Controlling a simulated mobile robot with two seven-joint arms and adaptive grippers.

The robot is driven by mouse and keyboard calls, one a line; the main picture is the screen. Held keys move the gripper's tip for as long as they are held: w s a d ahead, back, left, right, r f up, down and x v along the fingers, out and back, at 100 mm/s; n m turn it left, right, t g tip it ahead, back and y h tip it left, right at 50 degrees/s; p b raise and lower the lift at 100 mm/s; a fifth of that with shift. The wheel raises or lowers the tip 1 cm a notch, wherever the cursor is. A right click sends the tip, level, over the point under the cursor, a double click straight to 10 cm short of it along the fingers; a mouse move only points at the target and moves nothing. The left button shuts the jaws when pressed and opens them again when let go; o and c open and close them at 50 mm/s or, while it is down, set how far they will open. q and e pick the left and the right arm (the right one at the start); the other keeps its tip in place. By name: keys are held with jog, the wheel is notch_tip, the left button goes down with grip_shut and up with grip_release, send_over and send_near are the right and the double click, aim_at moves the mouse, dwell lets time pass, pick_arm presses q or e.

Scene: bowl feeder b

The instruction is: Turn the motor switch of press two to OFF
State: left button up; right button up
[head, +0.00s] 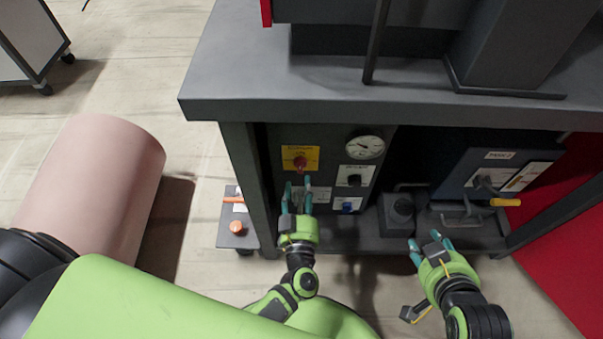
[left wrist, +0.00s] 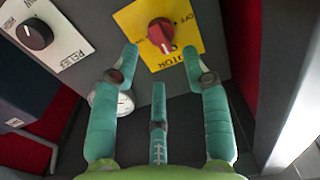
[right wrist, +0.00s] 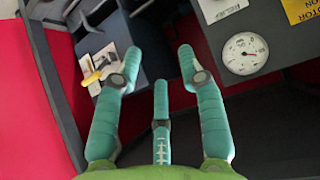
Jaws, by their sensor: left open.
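The motor switch is a red rotary knob (head: 300,163) on a yellow plate (head: 312,153) on the dark panel under the press table. In the left wrist view the knob (left wrist: 161,36) has a pale mark on its lower side, and OFF is lettered at the plate's upper right. My left gripper (head: 298,185) is open and empty, just below the knob in the head view. In the left wrist view its fingertips (left wrist: 161,60) are spread below the knob, with no visible contact. My right gripper (head: 431,242) is open and empty, low in front of the shelf.
A dial gauge (head: 365,147), a black knob (head: 354,180) and a blue switch (head: 347,206) sit right of the motor switch. A blue-grey box (head: 490,170) with a yellow-tipped handle (head: 505,202) stands farther right. The table edge (head: 330,112) overhangs the panel.

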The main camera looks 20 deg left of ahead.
aim_at(302, 170)
pick_arm(q)
jog(key=b+x, duration=0.1)
jog(key=x, duration=0.3)
jog(key=shift+w, duration=0.35)
jog(key=shift+w+a, duration=0.1)
jog(key=shift+w, duration=0.1)
pick_arm(e)
jog(key=w+a+r+t+y, duration=0.1)
jog(key=w+a+r+t, duration=0.1)
jog(key=w+r+t, duration=0.2)
jog(key=shift+a+r+n+y, duration=0.3)
jog(key=shift+r, duration=0.65)
jog(key=shift+w, duration=0.1)
pick_arm(q)
grip_shut()
